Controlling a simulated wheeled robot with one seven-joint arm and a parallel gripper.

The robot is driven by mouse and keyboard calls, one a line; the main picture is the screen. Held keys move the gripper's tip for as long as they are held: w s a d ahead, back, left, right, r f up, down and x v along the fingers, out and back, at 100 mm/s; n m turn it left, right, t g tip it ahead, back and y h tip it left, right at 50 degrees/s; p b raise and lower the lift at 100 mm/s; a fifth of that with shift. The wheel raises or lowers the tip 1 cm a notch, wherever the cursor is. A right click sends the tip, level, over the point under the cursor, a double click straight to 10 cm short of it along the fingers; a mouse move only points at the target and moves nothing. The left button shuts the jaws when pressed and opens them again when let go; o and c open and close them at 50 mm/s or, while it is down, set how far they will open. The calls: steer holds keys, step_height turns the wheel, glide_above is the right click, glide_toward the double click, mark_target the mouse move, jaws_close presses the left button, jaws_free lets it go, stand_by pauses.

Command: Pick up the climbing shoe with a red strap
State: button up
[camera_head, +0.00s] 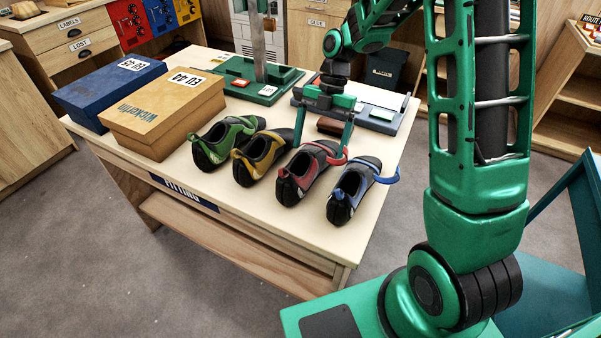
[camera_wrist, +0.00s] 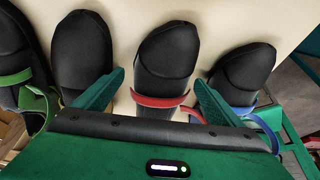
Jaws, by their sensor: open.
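The red-strapped climbing shoe (camera_head: 300,178), red and grey with a black sole, stands on the fitting table, third from the left in a row of similar shoes. In the wrist view its black toe (camera_wrist: 167,50) and red strap (camera_wrist: 160,101) show between my fingers. My gripper (camera_head: 323,148) is open, with one finger on each side of this shoe; whether either touches it, I cannot tell. The open gripper also shows in the wrist view (camera_wrist: 159,80). The shoe's heel is hidden in the wrist view.
Green (camera_head: 228,140), yellow (camera_head: 260,157) and blue (camera_head: 352,190) shoes stand close beside it. A blue box (camera_head: 85,100) and a tan box (camera_head: 150,125) lie at the left of the table (camera_head: 225,205). A green-based device (camera_head: 235,82) stands behind the shoes. The table's front strip is clear.

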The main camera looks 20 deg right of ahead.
steer(key=shift+s+a+f, duration=0.15)
steer(key=shift+f, duration=0.5)
steer(key=c, duration=1.3)
steer(key=shift+r, duration=0.15)
